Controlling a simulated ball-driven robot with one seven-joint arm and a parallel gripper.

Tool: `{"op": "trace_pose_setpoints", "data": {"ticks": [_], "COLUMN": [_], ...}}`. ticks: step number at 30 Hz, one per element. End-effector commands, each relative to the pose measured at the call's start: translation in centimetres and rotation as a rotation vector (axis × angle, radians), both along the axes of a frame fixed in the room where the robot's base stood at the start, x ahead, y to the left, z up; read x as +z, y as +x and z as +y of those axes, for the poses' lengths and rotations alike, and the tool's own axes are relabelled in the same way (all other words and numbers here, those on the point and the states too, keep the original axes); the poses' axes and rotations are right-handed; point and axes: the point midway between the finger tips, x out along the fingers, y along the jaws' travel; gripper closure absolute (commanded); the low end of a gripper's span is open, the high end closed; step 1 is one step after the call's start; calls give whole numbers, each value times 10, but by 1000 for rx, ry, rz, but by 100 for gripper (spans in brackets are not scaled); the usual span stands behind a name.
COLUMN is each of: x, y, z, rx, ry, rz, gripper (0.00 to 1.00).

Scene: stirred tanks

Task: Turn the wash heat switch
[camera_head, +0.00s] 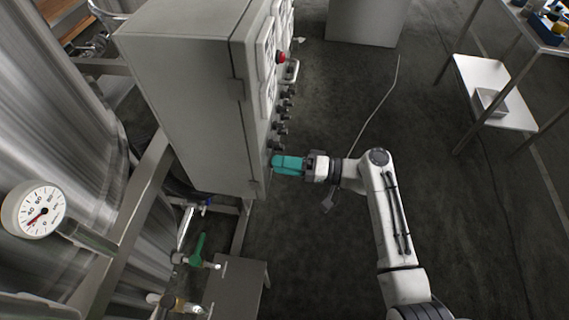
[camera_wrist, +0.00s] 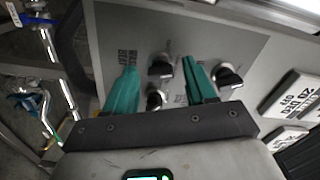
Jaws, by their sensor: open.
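The grey control cabinet (camera_head: 190,90) stands left of centre in the head view, with a column of black rotary switches (camera_head: 281,128) on its right face. My gripper (camera_head: 275,162) is at the lower part of that face, its teal fingers pointing at it. In the wrist view my gripper (camera_wrist: 158,64) is open, fingers apart. One black switch (camera_wrist: 160,66) lies between the fingertips, another (camera_wrist: 154,99) lower between the fingers, and a third (camera_wrist: 229,76) right of the right finger.
A red button (camera_head: 280,57) sits higher on the cabinet face. A steel tank (camera_head: 50,110) with a gauge (camera_head: 35,209) and a green-handled valve (camera_head: 198,248) are at the left. A shelf table (camera_head: 495,85) stands at the right. The dark floor between is mostly clear.

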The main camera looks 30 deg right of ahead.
Motion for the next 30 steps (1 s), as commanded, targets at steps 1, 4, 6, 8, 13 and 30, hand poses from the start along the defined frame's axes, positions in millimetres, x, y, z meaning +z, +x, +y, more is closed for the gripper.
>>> {"op": "trace_pose_setpoints", "data": {"ticks": [1, 4, 6, 8, 13, 30], "x": [0, 0, 0, 0, -2, 0], "y": [0, 0, -1, -4, -20, -63], "z": [0, 0, -2, -6, -28, -87], "rx": [0, 0, 0, -2, -4, 0], "ry": [0, 1, 0, 0, 0, -1], "rz": [0, -1, -1, -1, 0, -1], "gripper": [45, 45, 45, 45, 45, 45]}}
